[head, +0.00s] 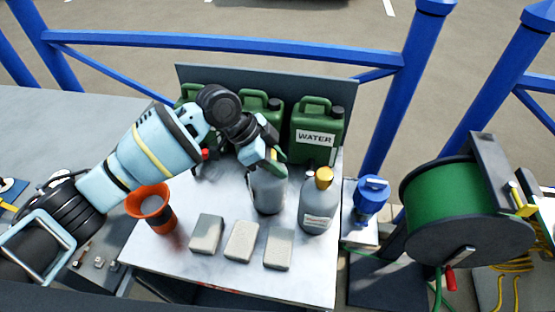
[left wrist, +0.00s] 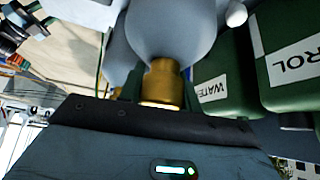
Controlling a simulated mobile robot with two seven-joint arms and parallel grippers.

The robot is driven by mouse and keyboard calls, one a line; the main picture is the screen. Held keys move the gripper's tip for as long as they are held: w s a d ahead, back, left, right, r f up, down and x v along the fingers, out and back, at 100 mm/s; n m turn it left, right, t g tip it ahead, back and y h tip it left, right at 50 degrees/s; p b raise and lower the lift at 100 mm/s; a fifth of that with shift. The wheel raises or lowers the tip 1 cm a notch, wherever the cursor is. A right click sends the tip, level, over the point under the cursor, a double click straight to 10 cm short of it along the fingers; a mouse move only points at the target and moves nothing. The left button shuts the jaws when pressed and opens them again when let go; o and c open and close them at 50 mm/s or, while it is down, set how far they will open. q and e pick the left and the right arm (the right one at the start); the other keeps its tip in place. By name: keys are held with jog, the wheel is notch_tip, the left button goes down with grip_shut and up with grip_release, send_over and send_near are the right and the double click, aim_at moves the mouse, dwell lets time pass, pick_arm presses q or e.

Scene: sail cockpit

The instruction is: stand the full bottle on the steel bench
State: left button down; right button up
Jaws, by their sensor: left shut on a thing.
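My left gripper (head: 268,152) comes down from above and is shut on the neck of a grey bottle (head: 268,190). The bottle is upright over the pale metal-looking bench top (head: 180,255); I cannot tell whether its base touches. In the left wrist view the grey bottle body (left wrist: 170,30) and its gold neck (left wrist: 162,82) show close to the gripper. A second grey bottle (head: 318,208) with a yellow cap stands to its right, apart from the gripper. How full either bottle is does not show. My right gripper is not in view.
Green cans, one marked WATER (head: 316,138), stand along the back panel. An orange funnel-like cup (head: 152,208) stands at left. Pale blocks (head: 241,241) lie in front of the bottles. A blue-topped device (head: 370,195) and green hose reel (head: 445,205) are at right. The front strip is clear.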

pick_arm(q)
jog(key=c, duration=1)
grip_release()
jog(key=shift+f, duration=0.1)
jog(key=shift+r, duration=0.3)
jog(key=v, duration=1.1)
jog(key=shift+a+r, duration=0.3)
jog(key=shift+a, duration=0.05)
